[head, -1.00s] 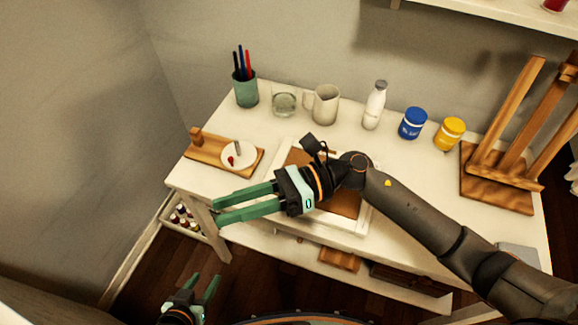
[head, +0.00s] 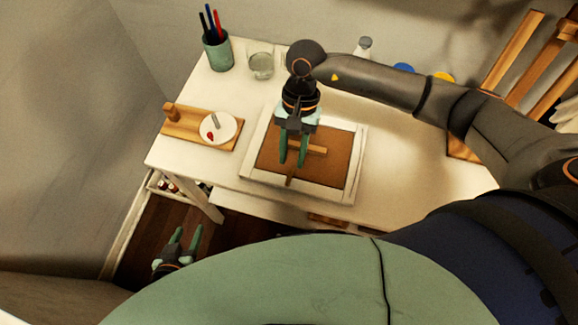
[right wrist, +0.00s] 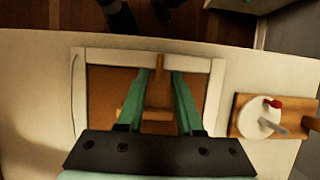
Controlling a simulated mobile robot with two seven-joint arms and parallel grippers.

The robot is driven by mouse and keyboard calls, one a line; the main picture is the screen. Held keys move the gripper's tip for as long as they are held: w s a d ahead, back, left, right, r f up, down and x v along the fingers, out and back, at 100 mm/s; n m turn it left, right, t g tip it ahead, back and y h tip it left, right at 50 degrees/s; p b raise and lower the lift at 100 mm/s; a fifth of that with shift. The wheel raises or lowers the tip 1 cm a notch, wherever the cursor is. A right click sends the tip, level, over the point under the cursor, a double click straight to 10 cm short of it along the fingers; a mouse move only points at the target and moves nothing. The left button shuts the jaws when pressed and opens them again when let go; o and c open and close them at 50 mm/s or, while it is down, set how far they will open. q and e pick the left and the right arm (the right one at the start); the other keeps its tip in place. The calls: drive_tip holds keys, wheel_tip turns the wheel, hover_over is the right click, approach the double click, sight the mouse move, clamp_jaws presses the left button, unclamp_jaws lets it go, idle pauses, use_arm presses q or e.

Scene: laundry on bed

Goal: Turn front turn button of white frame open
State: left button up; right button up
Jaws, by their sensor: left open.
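The white frame (head: 356,165) lies flat on the white table with its brown backing (head: 332,170) facing up. The small wooden front turn button (head: 289,181) points across the frame's front edge; it also shows in the right wrist view (right wrist: 159,67). A wooden crosspiece (head: 314,150) lies over the backing's middle. My right gripper (head: 292,164) is open and points down over the frame. In the right wrist view its green fingertips (right wrist: 159,76) are on either side of the button; contact cannot be told. My left gripper (head: 184,238) is open and empty, low at the left beyond the table.
Left of the frame is a wooden board (head: 187,128) with a white palette (head: 228,137). A pen cup (head: 217,50) and a glass (head: 261,64) stand behind. A wooden easel (head: 510,58) is at the back right. The tabletop right of the frame is clear.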

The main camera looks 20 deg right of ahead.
sight(288, 179)
drive_tip(key=shift+x, duration=2.7)
clamp_jaws()
